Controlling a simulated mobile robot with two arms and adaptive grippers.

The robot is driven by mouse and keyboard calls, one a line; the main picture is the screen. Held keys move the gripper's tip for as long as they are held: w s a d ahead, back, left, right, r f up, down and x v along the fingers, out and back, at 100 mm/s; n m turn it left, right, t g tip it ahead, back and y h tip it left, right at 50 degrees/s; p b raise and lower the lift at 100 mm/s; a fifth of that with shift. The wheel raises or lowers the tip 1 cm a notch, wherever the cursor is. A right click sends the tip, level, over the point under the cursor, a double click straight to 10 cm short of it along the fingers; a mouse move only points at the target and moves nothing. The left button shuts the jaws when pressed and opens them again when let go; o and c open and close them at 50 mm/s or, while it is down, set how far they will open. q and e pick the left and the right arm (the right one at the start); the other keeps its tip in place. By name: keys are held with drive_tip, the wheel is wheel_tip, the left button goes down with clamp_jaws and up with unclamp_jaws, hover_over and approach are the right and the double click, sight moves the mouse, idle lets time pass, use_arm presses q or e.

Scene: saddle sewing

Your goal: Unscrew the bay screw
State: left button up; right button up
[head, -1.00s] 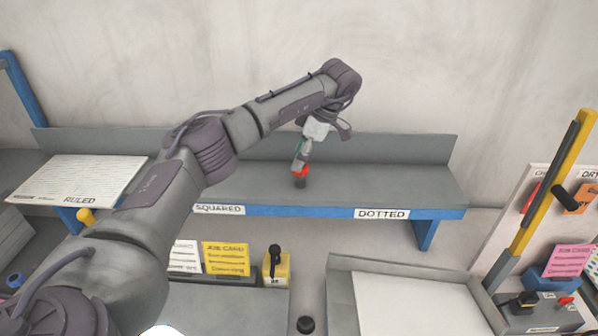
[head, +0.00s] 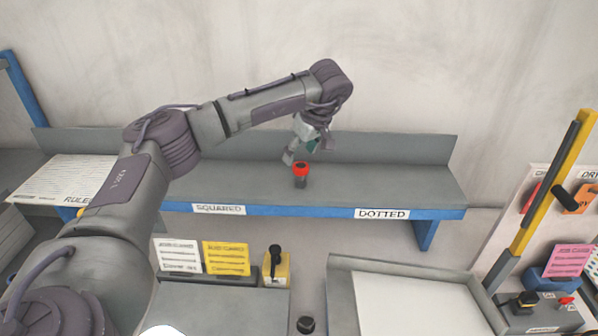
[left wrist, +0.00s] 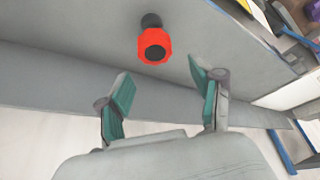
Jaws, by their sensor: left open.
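The bay screw (head: 301,170) has a red knob-like head with a dark centre on a dark stem. It stands upright on the grey shelf (head: 400,183) in the head view. In the left wrist view the red head (left wrist: 154,47) lies beyond the fingertips, in line with the gap between them. My left gripper (head: 300,150) is just above and behind the screw in the head view. Its two green-padded fingers (left wrist: 160,85) are spread apart with nothing between them, and the screw is clear of them. My right gripper is not in view.
The shelf has a blue front edge with SQUARED (head: 219,209) and DOTTED (head: 382,214) labels. A ruled sheet stack (head: 65,180) lies at left. Below are a yellow job card (head: 226,258), a yellow block with a black lever (head: 276,267) and a paper tray (head: 338,290).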

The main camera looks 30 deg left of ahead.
sight(301, 166)
use_arm(q)
drive_tip(key=m+t, duration=0.1)
drive_tip(key=m, duration=0.3)
drive_tip(key=shift+m+t+h, duration=0.3)
drive_tip(key=shift+m+t, duration=0.1)
drive_tip(key=m, duration=0.2)
drive_tip(key=shift+m+t+h, duration=0.3)
drive_tip(key=shift+m+h, duration=0.1)
drive_tip(key=m, duration=0.2)
drive_tip(key=m+h, duration=0.1)
drive_tip(key=m, duration=0.1)
drive_tip(key=shift+t+h, duration=0.3)
drive_tip(key=shift+t, duration=0.1)
drive_tip(key=shift+f, duration=0.1)
drive_tip(key=shift+f+b, duration=1.8)
drive_tip(key=shift+f, duration=0.65)
